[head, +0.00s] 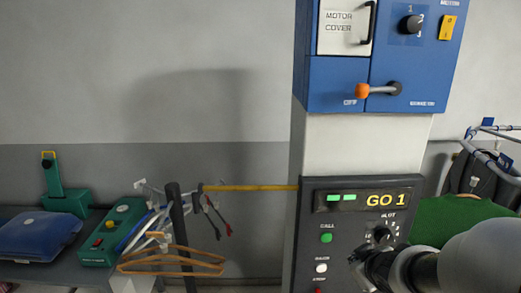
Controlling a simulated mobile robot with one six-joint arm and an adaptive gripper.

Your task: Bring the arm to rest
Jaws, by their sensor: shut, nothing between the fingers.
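My arm comes in from the lower right corner as a large grey link. My gripper (358,261) is dark and sits at its end, in front of the lower right part of the dark control panel (303,225). The gripper is small in view and seen from behind; it is shut and holds nothing. I cannot tell whether it touches the panel. The panel has a display reading "GO 1", a dial (383,234) just above the gripper, a green button (326,238) and a white button (321,268).
A blue switch box (335,92) with an orange-tipped lever (378,90) is above on the pillar (365,145). At left are a green control box (117,229), a blue folded item (40,236) and orange hangers (172,262). A rail with green cloth (455,218) stands right.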

